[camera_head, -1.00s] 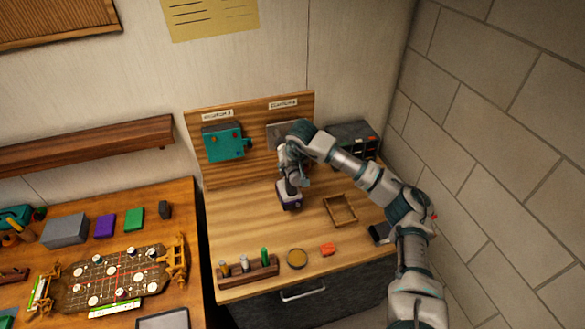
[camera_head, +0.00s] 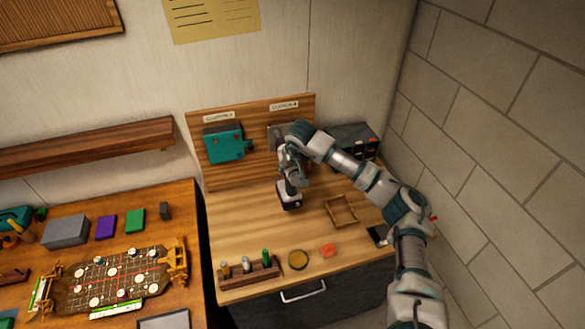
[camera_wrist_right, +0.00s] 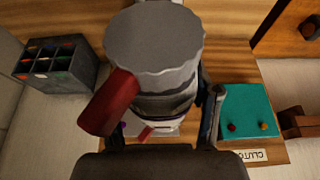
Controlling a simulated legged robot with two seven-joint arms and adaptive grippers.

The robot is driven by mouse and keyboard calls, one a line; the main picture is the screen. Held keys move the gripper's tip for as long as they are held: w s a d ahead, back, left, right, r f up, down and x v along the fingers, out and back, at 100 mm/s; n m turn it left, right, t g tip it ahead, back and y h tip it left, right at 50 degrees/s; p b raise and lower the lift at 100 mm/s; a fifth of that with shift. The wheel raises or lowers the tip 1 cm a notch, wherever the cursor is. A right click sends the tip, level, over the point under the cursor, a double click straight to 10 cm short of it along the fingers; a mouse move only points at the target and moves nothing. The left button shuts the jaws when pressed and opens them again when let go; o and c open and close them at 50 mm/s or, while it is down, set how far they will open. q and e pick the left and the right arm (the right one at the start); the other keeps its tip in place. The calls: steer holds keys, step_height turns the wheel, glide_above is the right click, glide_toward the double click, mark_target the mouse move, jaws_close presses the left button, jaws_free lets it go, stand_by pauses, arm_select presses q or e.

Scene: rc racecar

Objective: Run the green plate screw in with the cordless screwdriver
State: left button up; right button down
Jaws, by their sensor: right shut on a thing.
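My right gripper (camera_head: 291,178) is shut on the cordless screwdriver (camera_head: 290,201) in front of the upright wooden board, above the right bench. In the right wrist view the screwdriver's grey round body and red part (camera_wrist_right: 108,103) fill the space between the fingers. Its bit is not visible. A teal plate (camera_head: 226,146) with small red knobs is on the board, left of the gripper; it also shows in the wrist view (camera_wrist_right: 246,108). The racecar chassis (camera_head: 75,285) lies on the left bench. I cannot make out the green plate screw. My left gripper is not in view.
A dark compartment box (camera_head: 351,135) stands behind my arm. A gap separates the benches.

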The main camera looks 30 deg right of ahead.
mark_target(296, 177)
steer(key=shift+w+r, duration=0.15)
steer(key=shift+w, duration=0.15)
steer(key=shift+s, duration=0.15)
stand_by(0.4)
steer(key=shift+s+a+b, duration=0.1)
steer(key=shift+s+a, duration=0.1)
steer(key=shift+s, duration=0.55)
steer(key=shift+s+a+b, duration=0.1)
steer(key=shift+s+a, duration=0.05)
steer(key=shift+s, duration=0.65)
steer(key=shift+s+a+b, duration=0.1)
steer(key=shift+s+a, duration=0.1)
steer(key=shift+s, duration=0.55)
